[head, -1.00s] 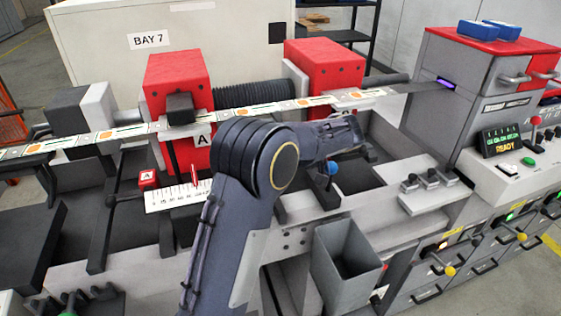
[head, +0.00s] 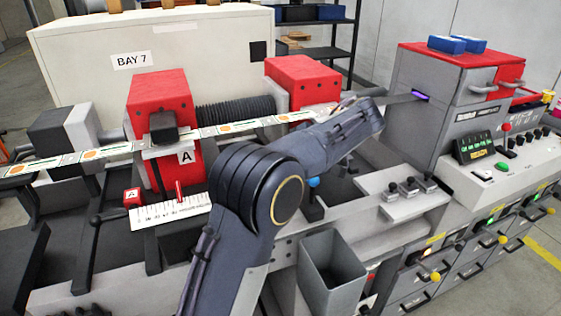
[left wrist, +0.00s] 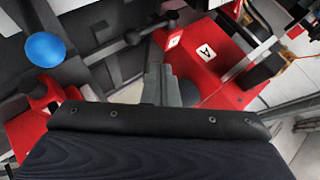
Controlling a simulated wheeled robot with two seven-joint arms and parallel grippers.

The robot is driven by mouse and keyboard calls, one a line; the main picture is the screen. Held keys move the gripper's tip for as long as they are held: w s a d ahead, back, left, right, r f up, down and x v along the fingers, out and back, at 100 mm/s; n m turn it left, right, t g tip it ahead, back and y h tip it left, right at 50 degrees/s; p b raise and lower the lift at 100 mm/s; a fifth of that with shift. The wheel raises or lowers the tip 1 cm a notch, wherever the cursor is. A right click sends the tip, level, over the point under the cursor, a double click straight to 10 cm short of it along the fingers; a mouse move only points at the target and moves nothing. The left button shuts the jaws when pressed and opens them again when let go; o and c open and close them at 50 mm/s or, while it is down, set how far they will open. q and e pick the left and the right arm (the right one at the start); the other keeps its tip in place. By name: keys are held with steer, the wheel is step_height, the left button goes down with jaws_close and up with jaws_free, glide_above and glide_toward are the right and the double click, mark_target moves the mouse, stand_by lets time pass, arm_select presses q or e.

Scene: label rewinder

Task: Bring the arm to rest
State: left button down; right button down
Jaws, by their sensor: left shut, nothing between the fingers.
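My left arm (head: 255,190) rises from the bottom of the head view, bends at a round elbow and reaches up and right above the label rewinder. The forearm hides its hand there. In the left wrist view my left gripper (left wrist: 165,84) is shut and empty, with red and black machine parts beyond it. A red block marked A (head: 160,110) and a second red block (head: 303,82) stand along the printed label web (head: 222,130). A blue knob (head: 314,182) shows just below the forearm; a blue ball also shows in the left wrist view (left wrist: 45,50). My right gripper is not in view.
A grey open bin (head: 331,272) stands at the front. A ruler plate (head: 170,211) lies below block A. The grey cabinet (head: 440,120) and control panel (head: 500,170) are at the right. The cream BAY 7 cabinet (head: 90,50) stands behind.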

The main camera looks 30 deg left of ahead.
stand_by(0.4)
arm_select(q)
steer(key=s+a+f+m+t+h, duration=0.1)
steer(key=s+a+f+m+h, duration=0.1)
steer(key=s+h, duration=0.35)
steer(key=s+a+f+m+t+h, duration=0.1)
steer(key=s+a+f+m+h, duration=0.15)
steer(key=s, duration=0.55)
steer(key=s+d+f+m+t+h, duration=0.1)
steer(key=s+d+f+t+h, duration=0.1)
steer(key=s+d, duration=0.4)
steer(key=s+d+f+m+t+h, duration=0.1)
steer(key=s+d+f+t+h, duration=0.2)
steer(key=s, duration=0.9)
steer(key=d+h, duration=0.1)
steer(key=d, duration=0.2)
steer(key=shift+f, duration=0.35)
